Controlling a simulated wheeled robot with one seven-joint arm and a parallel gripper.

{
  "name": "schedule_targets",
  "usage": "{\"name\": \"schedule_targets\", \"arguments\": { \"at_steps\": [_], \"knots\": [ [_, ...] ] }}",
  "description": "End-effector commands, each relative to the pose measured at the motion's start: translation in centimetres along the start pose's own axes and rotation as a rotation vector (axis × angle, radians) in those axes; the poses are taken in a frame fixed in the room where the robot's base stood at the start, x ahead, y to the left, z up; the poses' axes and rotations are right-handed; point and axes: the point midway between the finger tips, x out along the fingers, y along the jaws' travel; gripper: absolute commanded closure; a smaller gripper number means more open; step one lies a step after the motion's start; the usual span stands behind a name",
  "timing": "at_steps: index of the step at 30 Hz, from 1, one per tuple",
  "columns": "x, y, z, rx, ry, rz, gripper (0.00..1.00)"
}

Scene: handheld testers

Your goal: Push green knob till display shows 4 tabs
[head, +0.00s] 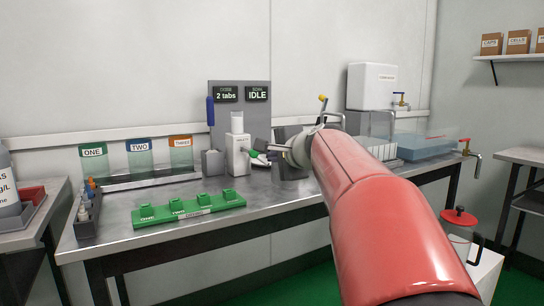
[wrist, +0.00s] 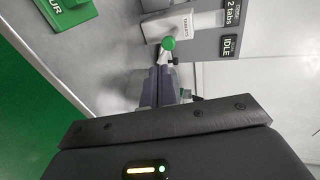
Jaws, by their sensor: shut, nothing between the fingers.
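The green knob (wrist: 168,43) sticks out from the white tablet dispenser (head: 238,150) on the bench. The knob also shows in the head view (head: 253,153). The left display (head: 227,94) reads "2 tabs". The right display (head: 257,93) reads "IDLE". My gripper (head: 262,149) is shut and empty. Its fingertips (wrist: 166,62) are right at the knob's near side in the wrist view; I cannot tell whether they touch it. My red arm reaches in from the right.
A green rack (head: 190,208) with numbered places lies at the bench front. Three clear bins labelled ONE (head: 93,160), TWO and THREE stand at the back left. A grey holder with small bottles (head: 86,212) is at the left end. A clear blue tank (head: 422,147) stands right.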

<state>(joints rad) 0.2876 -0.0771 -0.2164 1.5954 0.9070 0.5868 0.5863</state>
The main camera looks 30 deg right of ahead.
Motion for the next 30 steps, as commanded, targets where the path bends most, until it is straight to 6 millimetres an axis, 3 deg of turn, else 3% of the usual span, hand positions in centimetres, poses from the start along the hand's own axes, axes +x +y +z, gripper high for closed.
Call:
{"name": "schedule_targets", "arguments": {
  "at_steps": [6, 12, 18, 30],
  "knots": [
    [5.0, 0.1, 0.1, 0.000, -0.003, 0.003, 1.00],
    [7.9, -0.8, 0.1, 0.000, -0.001, 0.001, 1.00],
    [9.1, -1.2, 0.1, 0.000, -0.001, 0.000, 1.00],
    [9.6, -1.4, 0.1, 0.000, -0.001, 0.002, 1.00]
  ]
}}
